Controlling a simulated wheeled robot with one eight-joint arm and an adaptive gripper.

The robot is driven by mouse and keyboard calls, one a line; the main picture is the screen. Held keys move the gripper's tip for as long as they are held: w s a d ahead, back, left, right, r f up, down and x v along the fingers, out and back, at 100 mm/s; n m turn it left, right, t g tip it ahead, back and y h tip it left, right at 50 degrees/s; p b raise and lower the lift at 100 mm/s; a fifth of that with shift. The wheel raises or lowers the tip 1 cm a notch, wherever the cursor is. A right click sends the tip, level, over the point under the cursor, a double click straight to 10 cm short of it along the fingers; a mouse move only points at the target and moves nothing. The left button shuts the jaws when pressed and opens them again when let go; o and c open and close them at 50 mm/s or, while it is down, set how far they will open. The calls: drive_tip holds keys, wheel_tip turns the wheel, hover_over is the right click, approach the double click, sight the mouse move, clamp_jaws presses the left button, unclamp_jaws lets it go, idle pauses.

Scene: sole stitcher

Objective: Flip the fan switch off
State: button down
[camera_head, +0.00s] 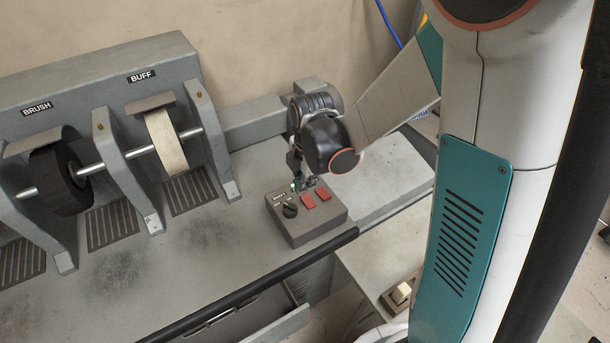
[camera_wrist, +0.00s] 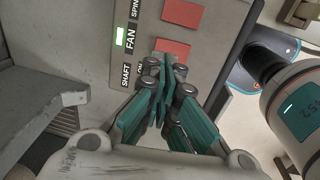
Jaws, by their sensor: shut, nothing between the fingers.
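The control box (camera_head: 312,232) sits on the bench and also shows in the wrist view (camera_wrist: 97,15). It has two red rocker switches. The one beside the FAN label (camera_wrist: 130,39) is the fan switch (camera_wrist: 173,48); the other red switch (camera_wrist: 183,12) is beside the SPIN label. A small green light (camera_wrist: 120,37) glows by the FAN label. My gripper (camera_wrist: 166,62) is shut and empty, its fingertips close to the fan switch. I cannot tell whether they touch it. In the head view my gripper (camera_head: 301,184) is above the box's back edge.
To the left stand the buff wheel (camera_head: 165,143) and the brush wheel (camera_head: 60,182) on a shaft. A dark rail (camera_head: 255,284) runs along the bench's front edge. Bench space left of the box is clear.

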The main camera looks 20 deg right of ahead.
sight(305, 202)
drive_tip(key=shift+w+f+b, duration=0.2)
drive_tip(key=shift+f+b, duration=0.45)
drive_tip(key=shift+f, duration=1.4)
drive_tip(key=shift+w+a+f+b, duration=0.1)
drive_tip(key=shift+w+f+b, duration=0.1)
drive_tip(key=shift+f+b, duration=0.3)
drive_tip(key=shift+r, duration=0.15)
drive_tip(key=shift+s, duration=0.2)
drive_tip(key=shift+s+r, duration=0.2)
drive_tip(key=shift+s, duration=0.4)
drive_tip(key=shift+r, duration=0.1)
